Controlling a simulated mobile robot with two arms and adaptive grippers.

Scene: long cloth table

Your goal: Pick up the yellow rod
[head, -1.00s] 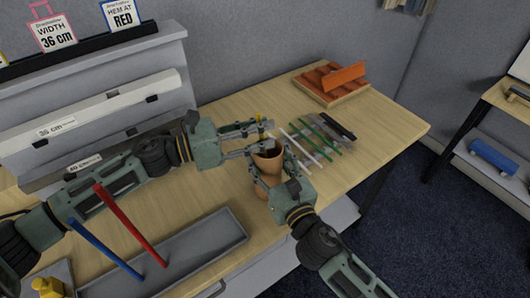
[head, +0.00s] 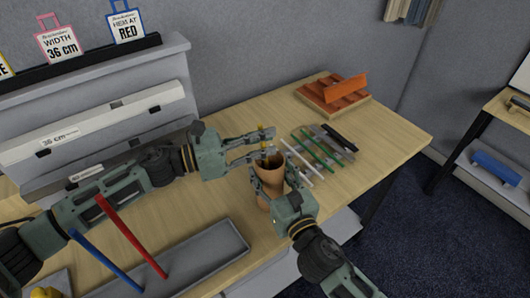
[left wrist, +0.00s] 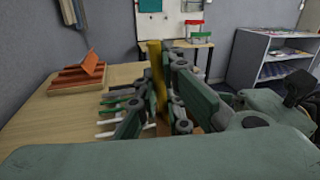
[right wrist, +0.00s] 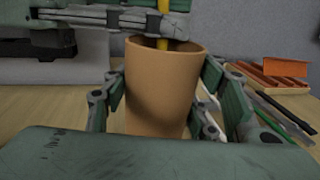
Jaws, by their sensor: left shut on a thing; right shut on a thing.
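The yellow rod (left wrist: 156,75) stands nearly upright between the fingers of my left gripper (head: 268,138), which is shut on it. The rod also shows in the right wrist view (right wrist: 163,32), with its lower part hidden behind the rim of a brown cup. The brown cup (right wrist: 160,90) is upright, with its open top just under my left gripper. My right gripper (head: 270,182) is shut around the cup, one finger on each side. The cup also shows in the head view (head: 270,173). The rod's lower end is hidden.
Several green, white and dark rods (head: 318,150) lie to the right of the cup. An orange ridged block (head: 335,95) sits at the back right. A grey tray (head: 205,262) is at the front left, with a red rod (head: 130,235) and a blue rod (head: 105,262) nearby.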

